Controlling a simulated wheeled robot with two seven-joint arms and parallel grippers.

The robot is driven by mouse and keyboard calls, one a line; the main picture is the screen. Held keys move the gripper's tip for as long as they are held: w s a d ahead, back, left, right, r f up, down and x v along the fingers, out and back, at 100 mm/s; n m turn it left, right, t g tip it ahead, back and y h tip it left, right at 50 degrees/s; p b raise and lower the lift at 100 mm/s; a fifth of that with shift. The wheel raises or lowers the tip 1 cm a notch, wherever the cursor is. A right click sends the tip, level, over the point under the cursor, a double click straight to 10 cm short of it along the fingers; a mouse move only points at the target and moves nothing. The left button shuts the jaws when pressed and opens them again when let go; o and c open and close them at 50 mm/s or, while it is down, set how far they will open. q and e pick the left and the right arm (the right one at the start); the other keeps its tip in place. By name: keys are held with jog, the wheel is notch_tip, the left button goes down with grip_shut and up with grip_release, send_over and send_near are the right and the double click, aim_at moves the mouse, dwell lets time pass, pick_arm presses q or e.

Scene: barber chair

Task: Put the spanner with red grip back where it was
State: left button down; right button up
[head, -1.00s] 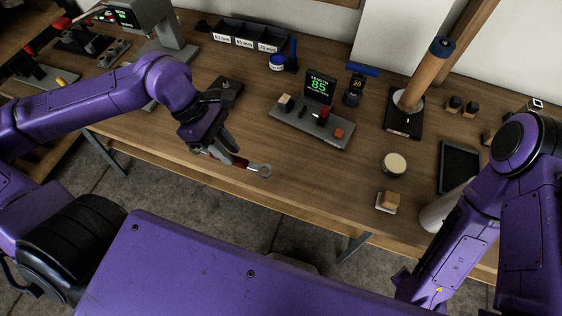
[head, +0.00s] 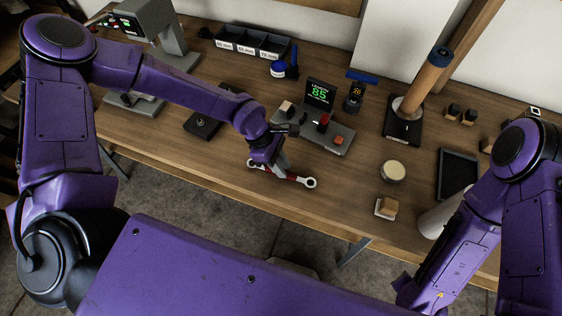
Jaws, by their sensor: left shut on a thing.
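The spanner with the red grip (head: 296,179) is at the front of the wooden workbench, below the length gauge. Its grey ring end (head: 310,183) points right, and its other end shows just left of the gripper. My left gripper (head: 284,171) is shut on the spanner near its middle, with the fingers pointing down. I cannot tell whether the spanner touches the bench top. My right arm (head: 452,240) is at the lower right, and its gripper is out of view.
The length gauge (head: 335,137), with a display reading 85, stands just behind the left gripper. A black plate (head: 202,125) lies to the left. A round tin (head: 393,171), a small block on a pad (head: 387,207) and a black tray (head: 458,170) are to the right. Bare bench lies right of the spanner.

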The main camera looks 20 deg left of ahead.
pick_arm(q)
jog(key=shift+f, duration=0.2)
jog(key=c, duration=1)
grip_release()
jog(key=shift+r, duration=0.1)
jog(key=shift+r, duration=0.2)
jog(key=b+v, duration=0.2)
jog(key=v, duration=1)
jog(key=shift+f, duration=0.1)
